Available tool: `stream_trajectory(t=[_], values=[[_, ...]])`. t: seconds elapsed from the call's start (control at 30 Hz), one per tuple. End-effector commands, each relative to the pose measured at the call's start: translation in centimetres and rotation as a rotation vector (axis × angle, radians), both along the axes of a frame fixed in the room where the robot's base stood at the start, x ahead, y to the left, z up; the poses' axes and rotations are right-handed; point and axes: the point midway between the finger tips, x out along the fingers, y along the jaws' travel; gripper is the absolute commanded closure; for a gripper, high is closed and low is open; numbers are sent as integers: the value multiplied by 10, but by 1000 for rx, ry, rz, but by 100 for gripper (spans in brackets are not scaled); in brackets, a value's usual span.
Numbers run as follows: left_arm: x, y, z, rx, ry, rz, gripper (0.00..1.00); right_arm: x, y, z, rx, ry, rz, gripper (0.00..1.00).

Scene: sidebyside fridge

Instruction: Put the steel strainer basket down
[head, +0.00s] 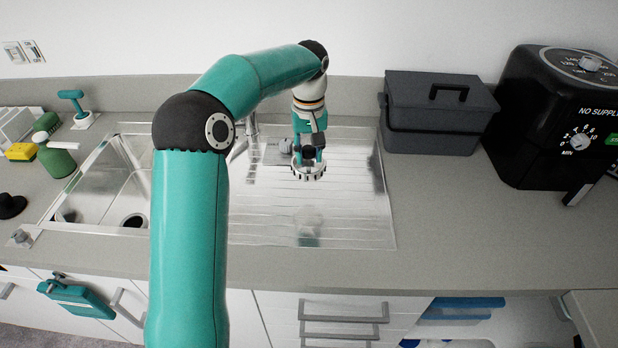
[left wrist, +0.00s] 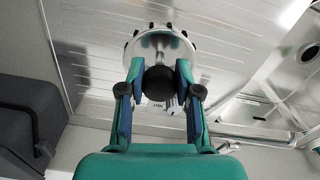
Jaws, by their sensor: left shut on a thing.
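The steel strainer basket (head: 309,173) is a small round metal piece with a notched rim. It shows in the left wrist view (left wrist: 160,44) with a black knob between my fingers. My left gripper (head: 309,158) is shut on it and points down over the ribbed steel drainboard (head: 350,215). In the left wrist view the fingertips (left wrist: 159,85) sit on both sides of the knob. The basket appears held above the drainboard, with a reflection lower on the steel; the exact gap is hard to tell. My right gripper is in neither view.
Left of the drainboard is the sink (head: 110,190) with a dark drain hole (head: 133,220), partly hidden by my arm. A grey box (head: 440,125) and a black air fryer (head: 560,125) stand right. A green spray bottle (head: 56,158) stands left. The front drainboard is clear.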

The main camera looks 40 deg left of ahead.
Motion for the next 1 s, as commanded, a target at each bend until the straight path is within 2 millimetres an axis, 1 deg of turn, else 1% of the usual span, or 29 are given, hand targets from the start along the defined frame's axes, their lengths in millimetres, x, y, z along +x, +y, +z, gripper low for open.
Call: stream_trajectory(t=[0.03,0.13,0.2,0.37,0.6,0.7,1.0], values=[[-1,0,-12,-1,5,-1,100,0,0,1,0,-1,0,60],[0,-1,-29,-1,3,-3,100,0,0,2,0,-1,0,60],[1,-1,-36,0,1,-3,100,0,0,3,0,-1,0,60],[1,-1,-46,0,1,-4,100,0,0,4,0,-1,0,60],[1,-2,-78,0,4,-5,100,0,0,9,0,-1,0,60],[2,-2,-84,1,1,-4,100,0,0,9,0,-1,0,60],[2,-2,-87,1,-1,-5,100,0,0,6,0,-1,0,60]])
